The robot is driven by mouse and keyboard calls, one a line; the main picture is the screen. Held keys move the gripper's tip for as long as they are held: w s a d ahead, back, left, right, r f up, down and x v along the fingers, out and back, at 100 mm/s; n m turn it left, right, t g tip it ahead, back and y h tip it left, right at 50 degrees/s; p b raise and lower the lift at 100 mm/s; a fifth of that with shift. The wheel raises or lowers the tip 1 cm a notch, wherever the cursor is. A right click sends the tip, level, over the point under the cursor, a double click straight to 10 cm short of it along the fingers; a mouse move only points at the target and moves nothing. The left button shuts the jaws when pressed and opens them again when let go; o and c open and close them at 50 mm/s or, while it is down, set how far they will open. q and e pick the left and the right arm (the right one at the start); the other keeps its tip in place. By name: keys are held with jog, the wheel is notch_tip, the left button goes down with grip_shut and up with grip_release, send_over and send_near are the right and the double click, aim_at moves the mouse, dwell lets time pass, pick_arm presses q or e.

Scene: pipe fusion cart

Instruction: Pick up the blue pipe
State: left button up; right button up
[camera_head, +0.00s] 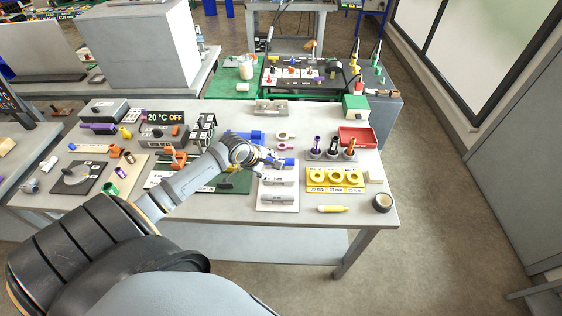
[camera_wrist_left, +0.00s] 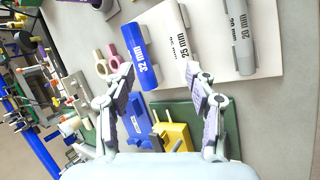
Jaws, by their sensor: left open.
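The blue pipe (camera_head: 286,161) lies at the far end of a white board (camera_head: 266,208) on the table. In the left wrist view the blue pipe (camera_wrist_left: 139,55) carries a "32 mm" label, and two paler pipes lie beside it. My left gripper (camera_head: 273,163) is at the blue pipe's left end in the head view. In the left wrist view my left gripper (camera_wrist_left: 163,82) is open and empty. The blue pipe is just past the fingertips, closer to the left finger. Whether a finger touches it I cannot tell. My right gripper is not in view.
A paler pipe (camera_wrist_left: 174,28) and a grey pipe (camera_wrist_left: 240,35) share the board. Pink and beige ring-ended pieces (camera_wrist_left: 107,62) lie close by. A blue block (camera_wrist_left: 136,120) and a yellow part (camera_wrist_left: 174,137) sit under the gripper. A yellow tray (camera_head: 335,188) stands to the right.

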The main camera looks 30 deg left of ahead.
aim_at(280, 160)
pick_arm(q)
jog(key=w+n, duration=0.1)
jog(key=w, duration=0.1)
jog(key=w+a+f+n, duration=0.2)
jog(key=w, duration=0.1)
jog(key=shift+w+a+f+t, duration=0.15)
jog(key=shift+w+a+t, duration=0.1)
jog(key=shift+w+t, duration=0.1)
jog(key=shift+w+d+f, duration=0.15)
jog(key=shift+f, duration=0.15)
jog(key=x, duration=0.4)
jog(key=shift+d+f+p, duration=0.1)
jog(key=shift+f+p, duration=0.2)
jog(key=shift+r, duration=0.1)
jog(key=c, duration=1.2)
